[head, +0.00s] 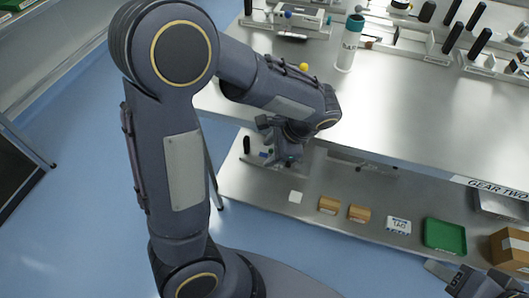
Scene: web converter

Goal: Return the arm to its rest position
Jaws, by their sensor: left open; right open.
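My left arm rises from the bottom left, bends at a high elbow and reaches right over the near edge of the steel table (420,115). My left gripper (279,158) hangs below its wrist, in front of the table edge and above the left part of the lower shelf (250,187). It is open, and I see nothing held in it. Its fingers are small and partly hidden by the wrist. My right gripper (452,277) shows only in part at the bottom right corner, near the shelf's front edge. It is open and looks empty.
The lower shelf holds small brown boxes (329,205), a white labelled box (398,225), a green tray (444,236) and a cardboard box (512,249). A white bottle (349,45) and several black-handled tools (479,43) stand on the table.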

